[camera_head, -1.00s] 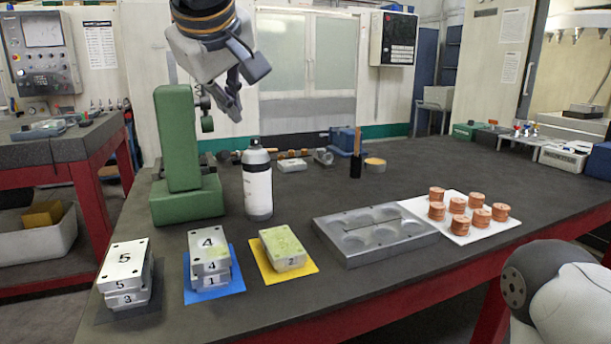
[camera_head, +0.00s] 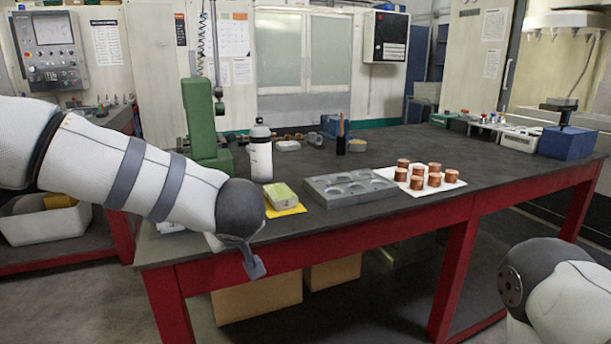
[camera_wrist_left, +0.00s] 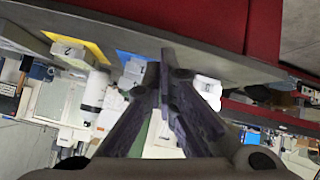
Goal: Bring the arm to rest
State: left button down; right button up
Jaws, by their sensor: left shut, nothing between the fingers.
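My left arm crosses the left of the head view, in front of the table's front left corner. My left gripper (camera_wrist_left: 165,68) is shut and empty in the wrist view, with its dark fingers together. A blue mat (camera_wrist_left: 128,57) shows there too. My arm hides most of the left-hand blocks.
On the table (camera_head: 400,184) stand a green press (camera_head: 200,120), a white spray can (camera_head: 260,155), a grey mould plate (camera_head: 345,188) and a white sheet (camera_head: 448,176) with several copper cylinders (camera_head: 417,182). Cardboard boxes (camera_head: 255,298) stand under it. The floor in front is clear.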

pick_arm(q)
jog(key=s+a+f+m+g+h, duration=0.1)
jog(key=s+f+m+g, duration=0.15)
jog(key=s+f, duration=0.8)
jog(key=s+a+f+m+g+h, duration=0.1)
jog(key=s+f+m, duration=0.2)
jog(key=s+f, duration=0.75)
jog(key=s+a+f+g, duration=0.2)
jog(key=s+f, duration=0.1)
jog(key=s, duration=0.5)
jog(key=s+a+f+m+g+h, duration=0.1)
jog(key=s+a+f+g, duration=0.1)
jog(key=s, duration=0.7)
jog(key=s+a+f+g, duration=0.2)
jog(key=s+f, duration=0.3)
jog(key=s, duration=0.4)
jog(key=shift+a+f+m+g, duration=0.2)
jog(key=shift+f+m+g, duration=0.15)
jog(key=shift+g, duration=0.4)
